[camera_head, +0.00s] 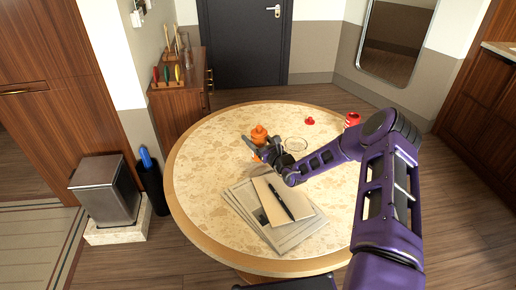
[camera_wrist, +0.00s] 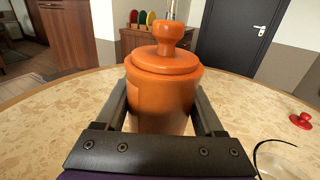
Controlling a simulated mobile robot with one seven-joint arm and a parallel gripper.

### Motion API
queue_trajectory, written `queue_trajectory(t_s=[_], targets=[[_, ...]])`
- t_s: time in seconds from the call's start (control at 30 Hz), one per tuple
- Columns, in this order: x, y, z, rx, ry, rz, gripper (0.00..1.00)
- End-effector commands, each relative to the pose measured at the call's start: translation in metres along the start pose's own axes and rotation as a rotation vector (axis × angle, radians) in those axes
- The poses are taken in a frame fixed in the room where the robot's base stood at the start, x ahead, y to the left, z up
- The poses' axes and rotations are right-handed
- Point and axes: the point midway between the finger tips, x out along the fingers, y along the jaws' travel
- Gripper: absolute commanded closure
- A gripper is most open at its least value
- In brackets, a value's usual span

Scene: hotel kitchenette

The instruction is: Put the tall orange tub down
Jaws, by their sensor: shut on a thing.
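The tall orange tub (camera_wrist: 162,92) has a lid with a round knob and stands upright between my gripper's fingers in the wrist view. In the head view the tub (camera_head: 259,134) shows above the round table (camera_head: 205,157), partly hidden by my gripper. My gripper (camera_head: 259,149) is shut on the tub, with one finger on each side of it; the gripper also shows in the wrist view (camera_wrist: 162,118). The tub's bottom is hidden, so I cannot tell whether it touches the table.
A clear glass dish (camera_head: 296,144) lies just right of my gripper. A small red lid (camera_head: 309,121) and a red container (camera_head: 352,119) are farther right. Newspapers (camera_head: 245,205), a tan notebook (camera_head: 290,209) and a black pen (camera_head: 281,203) lie at the front. The table's left side is clear.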

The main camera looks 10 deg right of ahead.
Motion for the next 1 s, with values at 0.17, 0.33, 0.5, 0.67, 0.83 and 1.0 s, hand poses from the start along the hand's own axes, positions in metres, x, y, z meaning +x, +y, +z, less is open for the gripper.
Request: queue_trajectory(t_s=[0.17, 0.33, 0.5, 0.67, 0.83, 1.0], targets=[[0.0, 0.0, -0.015, 0.0, -0.002, 0.0, 1.0], [0.0, 0.0, -0.038, 0.0, -0.001, -0.001, 1.0], [0.0, -0.001, -0.039, -0.002, -0.003, -0.001, 1.0], [0.0, -0.001, -0.042, -0.002, -0.003, 0.0, 1.0], [0.0, 0.0, -0.043, -0.001, -0.001, 0.0, 0.08], [0.0, 0.0, -0.043, -0.001, -0.001, 0.0, 0.0]])
